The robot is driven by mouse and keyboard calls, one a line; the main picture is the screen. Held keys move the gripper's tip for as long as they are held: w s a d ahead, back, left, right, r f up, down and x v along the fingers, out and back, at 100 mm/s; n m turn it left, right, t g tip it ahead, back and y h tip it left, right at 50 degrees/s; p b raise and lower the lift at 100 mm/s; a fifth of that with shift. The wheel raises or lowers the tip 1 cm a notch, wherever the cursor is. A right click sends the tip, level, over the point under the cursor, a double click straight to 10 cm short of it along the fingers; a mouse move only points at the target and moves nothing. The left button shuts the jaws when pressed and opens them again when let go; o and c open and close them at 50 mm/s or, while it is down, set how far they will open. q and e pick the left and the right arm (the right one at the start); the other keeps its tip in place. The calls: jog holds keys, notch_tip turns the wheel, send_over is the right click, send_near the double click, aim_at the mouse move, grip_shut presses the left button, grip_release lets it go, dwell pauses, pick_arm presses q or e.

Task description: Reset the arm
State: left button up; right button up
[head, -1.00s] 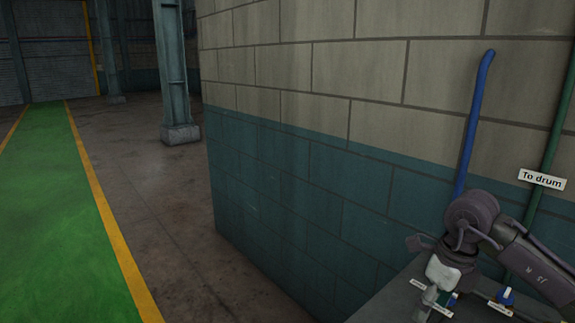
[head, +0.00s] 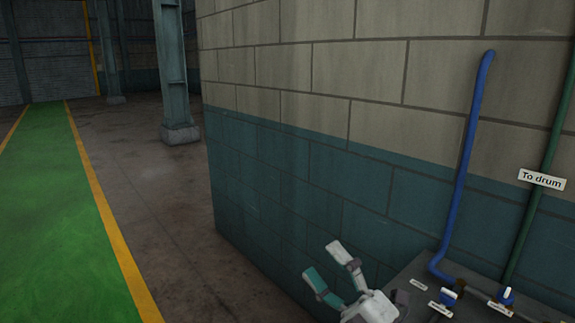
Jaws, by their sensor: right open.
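My right gripper (head: 335,268) shows at the bottom of the head view, right of the middle. Its two pale fingers are spread apart and nothing is between them. It is left of a grey bench or box top (head: 420,285) that carries small valves and labels. The rest of the right arm is below the picture edge. My left gripper is not in the picture.
A blue pipe (head: 463,165) and a green pipe (head: 535,215) with a "To drum" label (head: 542,180) run down the block wall (head: 310,80). Blue-and-white valve handles (head: 449,296) (head: 507,296) stand on the grey top. Open floor and a green walkway (head: 60,200) lie left.

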jog(key=s+d+f+m+g+h, duration=0.1)
jog(key=s+d+f+m+h, duration=0.1)
jog(key=d+f+m+h, duration=0.65)
jog(key=s+d+f+m+g+h, duration=0.1)
jog(key=d+f+m+g+h, duration=0.1)
jog(key=d+f+m+h, duration=0.55)
jog(key=s+a+f+m+g, duration=0.2)
jog(key=s+f+m+g, duration=0.6)
jog(key=s+f, duration=1.15)
jog(key=s+f+n+g, duration=0.1)
jog(key=s+f+g, duration=0.1)
jog(key=f, duration=1.1)
jog(key=s+f+n+g, duration=0.1)
jog(key=s+f+g, duration=0.1)
jog(key=f, duration=1.2)
jog(key=s+d+f+g, duration=0.1)
jog(key=s+d+f, duration=0.2)
jog(key=s+f, duration=1)
jog(key=s, duration=0.2)
jog(key=shift+s+f, duration=0.3)
jog(key=shift+s, duration=0.05)
jog(key=shift+d, duration=0.1)
